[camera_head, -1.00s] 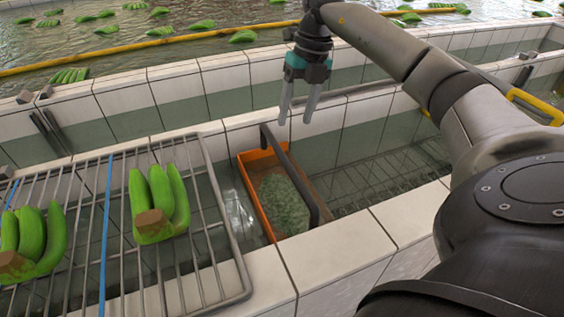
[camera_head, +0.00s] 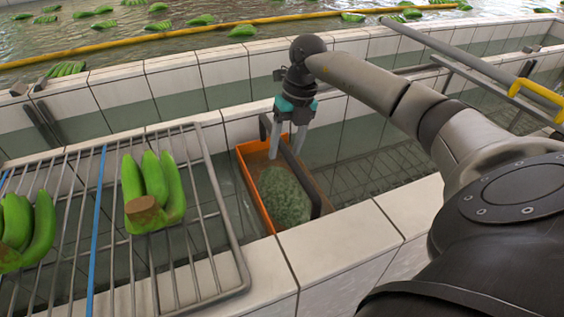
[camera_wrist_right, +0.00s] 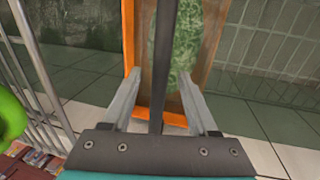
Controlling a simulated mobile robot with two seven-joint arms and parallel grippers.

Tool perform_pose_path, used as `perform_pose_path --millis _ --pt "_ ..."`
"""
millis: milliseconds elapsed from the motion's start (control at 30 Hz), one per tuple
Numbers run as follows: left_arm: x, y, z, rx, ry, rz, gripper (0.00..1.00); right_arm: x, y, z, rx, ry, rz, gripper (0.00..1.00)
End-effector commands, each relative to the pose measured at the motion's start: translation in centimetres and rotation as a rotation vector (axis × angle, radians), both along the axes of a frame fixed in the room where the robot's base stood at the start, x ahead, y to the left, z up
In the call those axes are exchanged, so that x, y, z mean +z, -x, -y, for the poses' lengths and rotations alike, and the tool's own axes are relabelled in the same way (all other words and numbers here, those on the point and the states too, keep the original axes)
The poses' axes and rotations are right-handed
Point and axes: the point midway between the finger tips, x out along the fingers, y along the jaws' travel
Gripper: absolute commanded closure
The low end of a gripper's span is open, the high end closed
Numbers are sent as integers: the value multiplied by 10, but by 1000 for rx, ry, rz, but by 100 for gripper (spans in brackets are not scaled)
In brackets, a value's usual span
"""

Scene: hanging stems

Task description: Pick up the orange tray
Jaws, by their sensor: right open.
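The orange tray (camera_head: 252,197) sits down in the tiled trough, to the right of the wire rack. It holds a rounded green mottled mass (camera_head: 284,196), and a dark bar handle (camera_head: 301,172) arches over it lengthwise. In the wrist view the tray (camera_wrist_right: 128,40) lies beyond the fingers and the dark handle (camera_wrist_right: 162,65) runs between them. My right gripper (camera_head: 286,155) is open, pointing down at the far end of the tray, with its fingers (camera_wrist_right: 160,105) on either side of the handle. My left gripper is not in view.
A wire rack (camera_head: 215,215) with green banana clusters (camera_head: 154,190) stands close on the left. White tiled walls (camera_head: 345,235) border the trough in front and behind. A water channel with floating bananas and a yellow pipe (camera_head: 150,42) lies behind.

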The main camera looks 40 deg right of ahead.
Motion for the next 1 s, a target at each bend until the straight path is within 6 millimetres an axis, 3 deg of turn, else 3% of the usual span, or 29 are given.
perform_pose_path --millis 233,500,1000 --pt "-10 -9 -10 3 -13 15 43 -39 -2 -7 0 -1 -3 40" --pt "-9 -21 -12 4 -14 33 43 -42 -3 -8 -1 0 0 40" --pt "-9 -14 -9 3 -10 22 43 -42 -3 -8 -1 1 0 97"
